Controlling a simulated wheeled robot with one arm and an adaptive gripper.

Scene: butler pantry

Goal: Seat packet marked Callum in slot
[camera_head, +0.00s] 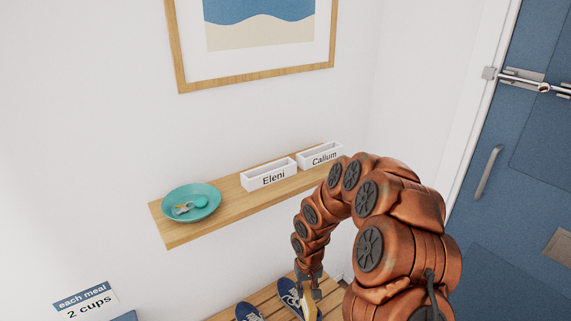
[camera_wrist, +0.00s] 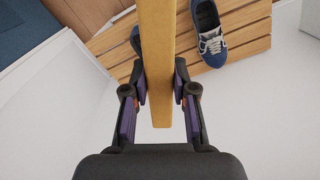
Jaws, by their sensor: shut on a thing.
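My gripper (camera_head: 311,282) hangs low over the slatted bench, below the wall shelf. In the wrist view my gripper (camera_wrist: 160,82) is shut on a tan, flat packet (camera_wrist: 156,45), seen edge-on between the two fingers. A little of the packet (camera_head: 309,309) shows below the gripper in the head view; no name on it can be read. The white slot box marked Callum (camera_head: 321,158) stands at the right end of the shelf, up and behind the gripper. Its right end is close to my arm. I cannot see clearly into it.
A similar white box marked Eleni (camera_head: 269,177) stands left of it on the wooden shelf (camera_head: 225,205). A teal bowl (camera_head: 207,213) holding small items is at the shelf's left end. Blue shoes (camera_wrist: 210,32) rest on the slatted bench (camera_wrist: 245,45). A blue door (camera_head: 525,190) is at right.

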